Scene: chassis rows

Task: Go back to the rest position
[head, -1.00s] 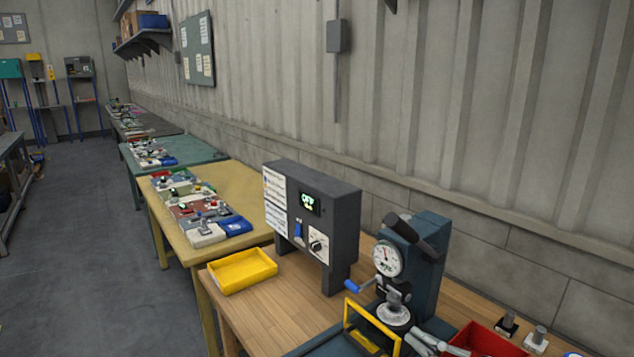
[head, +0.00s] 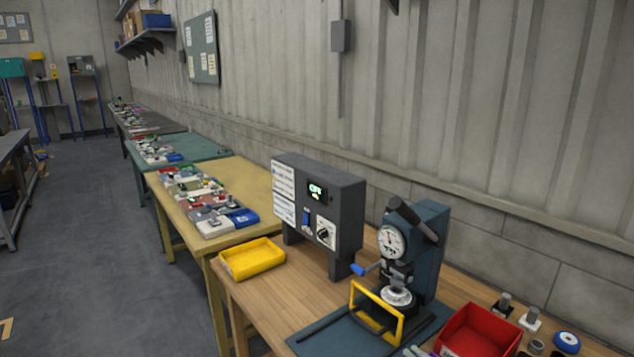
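Neither of my grippers shows in the head view. The wooden workbench (head: 298,295) stands in front of me at the lower right. On it are a dark control box (head: 346,203) with a lit green display, and a dark blue press (head: 433,225) with a round dial gauge (head: 391,241). A yellow frame guard (head: 376,311) stands tilted at the press's front. A few small items (head: 415,351) at the bottom edge are cut off and hard to make out.
A yellow tray (head: 252,259) lies empty on the bench's left end. A red bin (head: 479,330) stands right of the press, near small metal-topped parts and a blue round part (head: 566,342). More benches run back along the wall. The floor (head: 105,250) at left is clear.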

